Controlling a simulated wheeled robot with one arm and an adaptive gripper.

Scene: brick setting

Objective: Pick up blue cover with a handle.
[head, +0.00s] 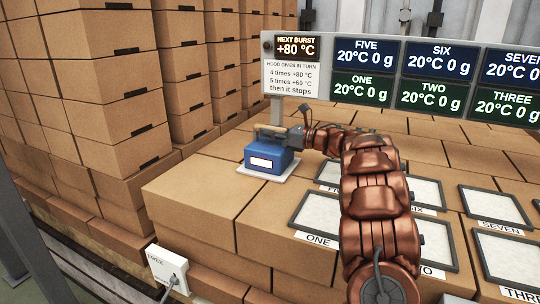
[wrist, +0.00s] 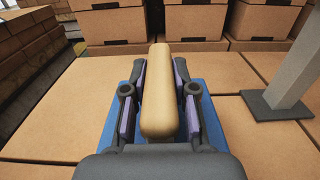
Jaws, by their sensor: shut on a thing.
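The blue cover (head: 268,158) stands on a white plate (head: 247,172) on top of the cardboard boxes. It has a white label on its front and a tan handle on top. In the wrist view the handle (wrist: 161,100) runs lengthwise between the fingers, with the blue body (wrist: 208,85) showing beneath. My gripper (head: 283,133) reaches the cover from the right. In the wrist view my gripper (wrist: 161,88) is shut on the handle, one finger along each side. In the head view the cover appears to rest on the plate; any gap is too small to tell.
Numbered trays, such as ONE (head: 316,213) and SEVEN (head: 497,206), lie right of the cover. A display board (head: 400,76) stands behind on a post (wrist: 292,75). Tall box stacks (head: 110,90) rise at left. A white FREE box (head: 167,268) is at the front.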

